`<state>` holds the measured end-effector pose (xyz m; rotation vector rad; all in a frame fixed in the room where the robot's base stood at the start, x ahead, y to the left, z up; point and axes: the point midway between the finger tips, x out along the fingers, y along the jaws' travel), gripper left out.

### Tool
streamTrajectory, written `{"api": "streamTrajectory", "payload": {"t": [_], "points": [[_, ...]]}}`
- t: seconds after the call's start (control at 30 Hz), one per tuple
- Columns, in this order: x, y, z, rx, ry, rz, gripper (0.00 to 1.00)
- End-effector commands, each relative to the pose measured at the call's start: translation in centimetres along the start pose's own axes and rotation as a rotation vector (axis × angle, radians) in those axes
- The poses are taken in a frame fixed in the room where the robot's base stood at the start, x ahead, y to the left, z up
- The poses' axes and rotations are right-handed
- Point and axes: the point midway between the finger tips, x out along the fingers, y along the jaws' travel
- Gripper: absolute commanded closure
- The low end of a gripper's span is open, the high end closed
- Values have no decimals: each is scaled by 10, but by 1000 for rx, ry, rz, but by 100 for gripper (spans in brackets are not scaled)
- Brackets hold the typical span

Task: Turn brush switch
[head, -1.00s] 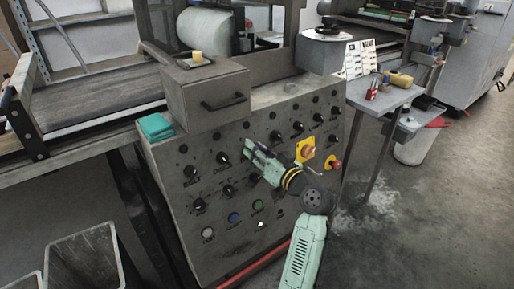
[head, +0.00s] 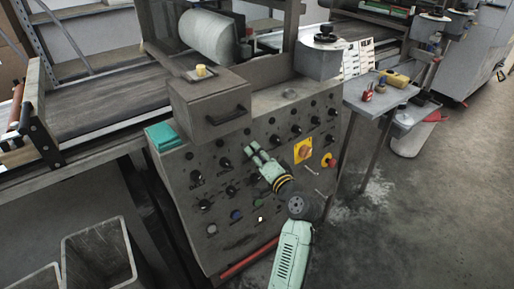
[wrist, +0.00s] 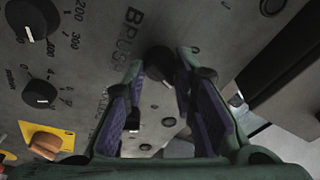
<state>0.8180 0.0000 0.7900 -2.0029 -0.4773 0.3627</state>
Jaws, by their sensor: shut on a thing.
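The brush switch (wrist: 158,62) is a round black knob on the worn grey control panel (head: 240,262). In the wrist view, part of the word "BRUSH" is printed beside it. My gripper (wrist: 160,68) has its two green fingers with purple pads on either side of this knob, shut on it. In the head view, my pale green gripper (head: 256,153) reaches up-left to the panel's middle. Its fingers hide the knob there, and the way the knob points cannot be told.
Other black knobs surround the gripper. A yellow-plated rotary switch (head: 303,151) and a red button (head: 328,160) sit to its right. Colored buttons line the panel's lower part. A side table (head: 372,97) stands at right.

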Motion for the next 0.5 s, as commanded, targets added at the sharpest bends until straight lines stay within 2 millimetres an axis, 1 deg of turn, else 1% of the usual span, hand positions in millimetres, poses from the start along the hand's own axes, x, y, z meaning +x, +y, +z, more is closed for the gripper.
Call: {"api": "streamTrajectory", "payload": {"t": [0.03,0.2,0.5], "points": [[0,-3,-1,20,1,3,100],[0,-2,-1,73,5,12,100],[0,-1,0,102,7,16,100]]}}
